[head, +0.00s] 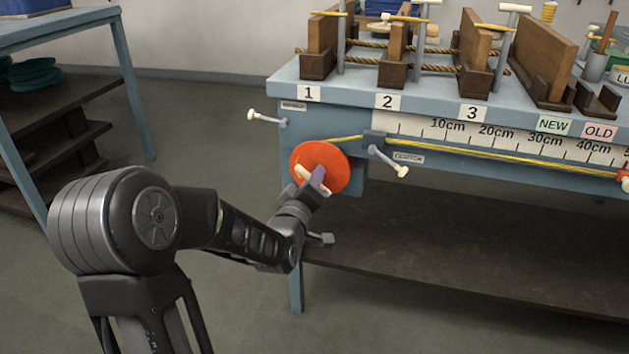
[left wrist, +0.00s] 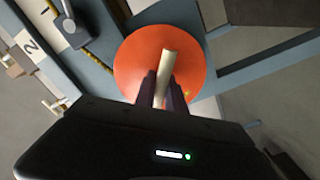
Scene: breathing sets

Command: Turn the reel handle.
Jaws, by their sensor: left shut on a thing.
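The orange reel (head: 325,158) is mounted on the left front of the blue bench, with a yellow cord running from its top to the right. Its pale handle (left wrist: 167,66) sticks out from the disc in the left wrist view. My left gripper (head: 312,180) is at the lower part of the reel, shut on the handle. In the left wrist view its two dark fingers (left wrist: 161,88) lie on either side of the handle. The fingers hide part of the handle and the reel's lower edge. My right gripper is in neither view.
A cream-tipped lever (head: 388,160) sticks out right of the reel, and another (head: 265,117) to its left. The bench (head: 345,102) carries wooden boards, ropes and a centimetre scale (head: 500,135). A lower shelf (head: 450,260) lies beneath. A side shelf (head: 60,130) stands at left; floor between is clear.

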